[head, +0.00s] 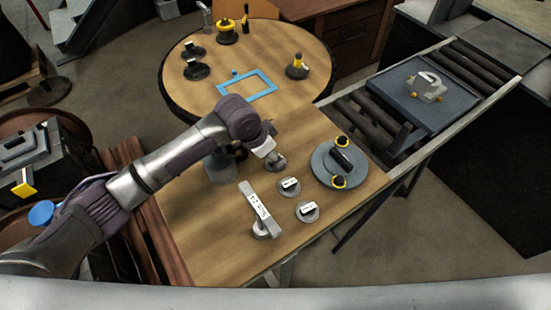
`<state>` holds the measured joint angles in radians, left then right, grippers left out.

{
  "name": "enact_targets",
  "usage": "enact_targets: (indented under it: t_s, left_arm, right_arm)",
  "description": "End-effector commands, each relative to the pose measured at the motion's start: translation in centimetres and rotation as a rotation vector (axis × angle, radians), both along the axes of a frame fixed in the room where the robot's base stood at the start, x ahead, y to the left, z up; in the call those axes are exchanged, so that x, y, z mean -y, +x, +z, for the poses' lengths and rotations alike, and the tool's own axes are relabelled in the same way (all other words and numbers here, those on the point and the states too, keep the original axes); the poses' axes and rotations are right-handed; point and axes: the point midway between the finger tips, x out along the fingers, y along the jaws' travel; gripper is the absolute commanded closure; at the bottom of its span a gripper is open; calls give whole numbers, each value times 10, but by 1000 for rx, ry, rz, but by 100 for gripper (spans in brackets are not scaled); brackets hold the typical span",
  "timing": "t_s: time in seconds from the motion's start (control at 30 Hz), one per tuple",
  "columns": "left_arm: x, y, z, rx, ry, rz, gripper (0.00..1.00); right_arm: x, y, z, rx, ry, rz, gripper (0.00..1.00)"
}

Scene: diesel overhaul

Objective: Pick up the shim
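Several small grey round pieces stand on the near wooden table (215,255). Two carry white labels, one piece (289,187) and a second piece (307,211), with print too small to read. A grey bar with a white printed label (260,207) stands by a round piece (264,231) to their left; its print is hard to read. I cannot tell for certain which piece is the shim. My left gripper (266,148) points down just above another round grey piece (276,162); whether it touches is unclear, and its fingers are too small to judge. My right gripper is not in view.
A grey disc with a black handle and yellow-ringed knobs (323,173) sits at the table's right. A dark pot (221,170) stands below my arm. Behind is a round table (200,99) with a blue frame (248,85). A roller conveyor bears a grey tray (395,94).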

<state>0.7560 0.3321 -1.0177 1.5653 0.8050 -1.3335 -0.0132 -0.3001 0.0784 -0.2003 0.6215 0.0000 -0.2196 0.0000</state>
Motion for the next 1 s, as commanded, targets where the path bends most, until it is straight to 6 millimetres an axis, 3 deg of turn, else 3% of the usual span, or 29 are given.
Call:
enact_targets:
  t_s: [0.2, 0.43, 0.73, 1.0]
  left_arm:
    - [6, 5, -22, 0, 1, 0, 53]
    - [7, 5, -24, 1, 1, -1, 53]
    - [7, 6, -24, 1, 1, 0, 100]
    - [7, 6, -23, 1, 0, 0, 100]
  right_arm:
    - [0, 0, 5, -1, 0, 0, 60]
    - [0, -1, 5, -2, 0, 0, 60]
    - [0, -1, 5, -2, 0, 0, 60]
    - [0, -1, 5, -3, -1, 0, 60]
